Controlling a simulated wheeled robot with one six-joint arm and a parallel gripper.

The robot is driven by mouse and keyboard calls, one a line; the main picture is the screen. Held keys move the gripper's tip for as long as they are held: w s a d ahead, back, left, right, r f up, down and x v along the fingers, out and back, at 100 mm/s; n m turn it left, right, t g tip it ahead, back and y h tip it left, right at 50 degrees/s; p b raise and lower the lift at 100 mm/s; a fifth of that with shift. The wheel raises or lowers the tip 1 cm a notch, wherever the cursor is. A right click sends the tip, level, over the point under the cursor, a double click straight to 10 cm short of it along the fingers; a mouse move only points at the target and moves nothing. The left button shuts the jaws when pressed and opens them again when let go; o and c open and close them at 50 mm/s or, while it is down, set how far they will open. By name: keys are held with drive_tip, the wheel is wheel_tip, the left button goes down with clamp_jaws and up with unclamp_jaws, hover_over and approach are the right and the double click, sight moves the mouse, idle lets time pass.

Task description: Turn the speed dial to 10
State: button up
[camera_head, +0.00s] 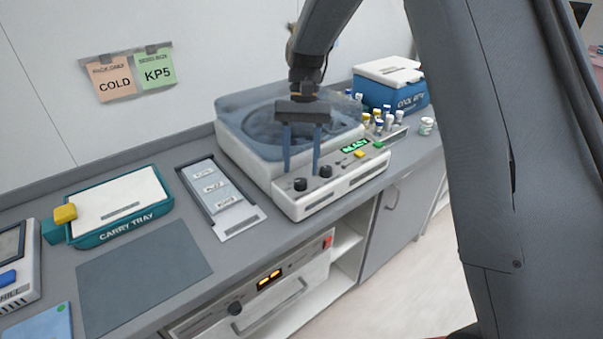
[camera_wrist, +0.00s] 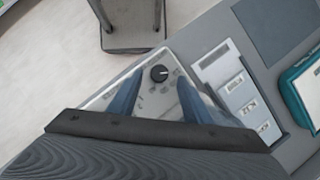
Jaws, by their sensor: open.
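The centrifuge-like machine (camera_head: 250,165) stands on the counter with a clear lid and a pale front panel. Two black dials sit on the panel, a left dial (camera_head: 300,184) and a right dial (camera_head: 325,171). Their labels are too small to read, so I cannot tell which is the speed dial or its setting. My gripper (camera_head: 302,173) is open and empty, fingers pointing down over the panel near the dials. In the wrist view one black dial (camera_wrist: 159,73) shows between and beyond the blue fingers, apart from them. The other dial cannot be made out there.
The panel has a green-lit display (camera_head: 354,144), a yellow button (camera_head: 359,154) and a green button (camera_head: 378,144). A grey tray with labelled slots (camera_head: 240,228) and a teal carry tray (camera_head: 125,228) stand left. Vials (camera_head: 388,121) and a blue cool box (camera_head: 405,95) stand behind, to the right.

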drive_tip(key=b+v, duration=0.1)
drive_tip(key=v, duration=0.3)
drive_tip(key=shift+w+r, duration=0.15)
drive_tip(key=shift+r, duration=0.15)
drive_tip(key=shift+d, duration=0.15)
drive_tip(key=s+d+f+n+t, duration=0.1)
drive_tip(key=s+d+f+t, duration=0.2)
drive_tip(key=s+d, duration=0.4)
drive_tip(key=s+d+f+n+t+b, duration=0.1)
drive_tip(key=s+d+f, duration=0.4)
drive_tip(key=s, duration=0.7)
drive_tip(key=shift+s+d+t+h+b, duration=0.35)
drive_tip(key=shift+d+t, duration=0.55)
drive_tip(key=shift+d, duration=0.3)
drive_tip(key=shift+w+f, duration=0.1)
drive_tip(key=shift+f, duration=0.05)
